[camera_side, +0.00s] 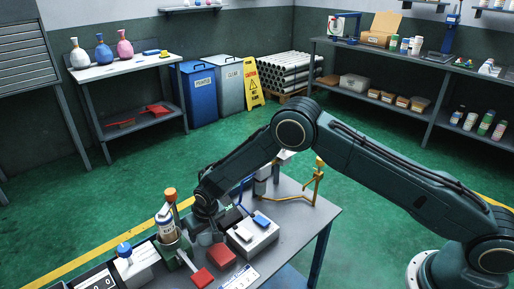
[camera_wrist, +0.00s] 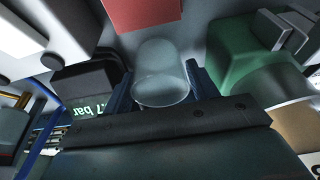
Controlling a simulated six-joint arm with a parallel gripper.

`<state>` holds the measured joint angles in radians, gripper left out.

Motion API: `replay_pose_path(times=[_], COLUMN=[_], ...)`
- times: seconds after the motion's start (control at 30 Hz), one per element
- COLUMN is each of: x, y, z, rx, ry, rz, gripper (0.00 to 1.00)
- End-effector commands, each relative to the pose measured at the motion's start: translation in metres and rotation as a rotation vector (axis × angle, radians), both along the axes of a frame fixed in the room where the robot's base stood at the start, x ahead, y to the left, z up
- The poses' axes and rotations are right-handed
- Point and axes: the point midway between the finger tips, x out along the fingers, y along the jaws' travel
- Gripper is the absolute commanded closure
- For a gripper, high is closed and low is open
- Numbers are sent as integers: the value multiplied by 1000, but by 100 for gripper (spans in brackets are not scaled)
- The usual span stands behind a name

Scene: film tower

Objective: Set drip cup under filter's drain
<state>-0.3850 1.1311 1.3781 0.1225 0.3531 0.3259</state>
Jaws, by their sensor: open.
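A translucent, frosted cup (camera_wrist: 160,72), which I take to be the drip cup, shows in the wrist view between the two blue fingers of my gripper (camera_wrist: 160,88). My gripper is open around it; contact with the fingers cannot be told. In the side view, my gripper (camera_side: 206,228) points down at the bench, and a small greyish cup shape shows beside its tip. Just left of it stands an upright unit with a clear, labelled body and orange top (camera_side: 168,220), possibly the filter. Its drain cannot be made out.
A red block (camera_side: 221,252) and a white box with a blue top (camera_side: 251,232) crowd the grey bench (camera_side: 318,215). A yellow stand (camera_side: 314,183) is behind. In the wrist view, a green block (camera_wrist: 238,52) and a "7 bar" display (camera_wrist: 88,104) flank the fingers.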

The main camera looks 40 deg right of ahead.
Motion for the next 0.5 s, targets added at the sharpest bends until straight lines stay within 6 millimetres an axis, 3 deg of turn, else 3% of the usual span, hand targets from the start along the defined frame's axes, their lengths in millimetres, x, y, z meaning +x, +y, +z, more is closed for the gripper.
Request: replay_pose_path(times=[0.5], x=[-16], y=[1], z=[55], rx=[1], ry=[-2], rz=[0], gripper=[42])
